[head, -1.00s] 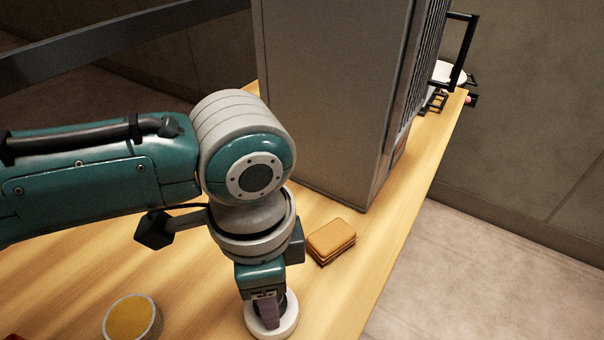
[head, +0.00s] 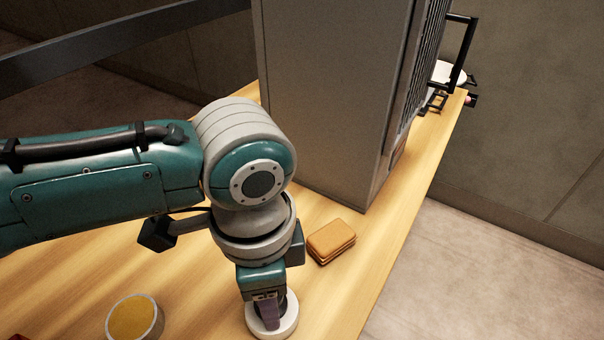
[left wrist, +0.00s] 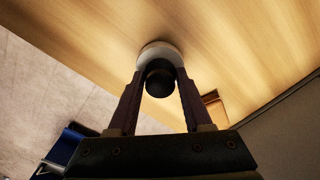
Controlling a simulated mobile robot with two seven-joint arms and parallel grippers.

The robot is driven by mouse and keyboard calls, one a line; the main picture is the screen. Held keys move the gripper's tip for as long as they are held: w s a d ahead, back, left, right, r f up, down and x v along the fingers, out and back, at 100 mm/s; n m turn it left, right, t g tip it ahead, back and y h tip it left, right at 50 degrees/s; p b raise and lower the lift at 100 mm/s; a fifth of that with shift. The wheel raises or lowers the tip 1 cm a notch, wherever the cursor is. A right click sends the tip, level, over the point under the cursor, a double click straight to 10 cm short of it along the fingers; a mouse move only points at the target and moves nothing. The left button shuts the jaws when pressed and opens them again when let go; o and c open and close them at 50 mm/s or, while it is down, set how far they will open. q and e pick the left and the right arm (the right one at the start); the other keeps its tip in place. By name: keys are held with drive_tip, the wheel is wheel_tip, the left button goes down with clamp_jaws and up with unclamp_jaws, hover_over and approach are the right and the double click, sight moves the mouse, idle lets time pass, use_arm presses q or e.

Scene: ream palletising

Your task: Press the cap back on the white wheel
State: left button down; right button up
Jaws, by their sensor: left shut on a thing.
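The white wheel (head: 287,327) lies flat on the wooden table near its front edge. It also shows in the left wrist view (left wrist: 158,47). A black round cap (left wrist: 160,82) is between the fingers of my left gripper (left wrist: 161,74), which is shut on it. The cap is over the middle of the wheel; I cannot tell whether it is fully seated. In the head view my left gripper (head: 268,314) points down at the wheel and its fingers hide most of the cap. My right gripper is not in view.
A sandwich-like brown block (head: 331,239) lies behind and right of the wheel. A round tin with a yellow top (head: 133,318) stands to the left. A tall grey cabinet (head: 325,100) stands behind on the table (head: 385,260). The table's right edge is close to the wheel.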

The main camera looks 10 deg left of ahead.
use_arm(q)
unclamp_jaws()
idle(0.5)
wheel_tip(320, 180, up, 7)
drive_tip(key=p, duration=0.7)
drive_tip(key=shift+p, duration=0.4)
drive_tip(key=shift+c, duration=0.2)
clamp_jaws()
idle(0.7)
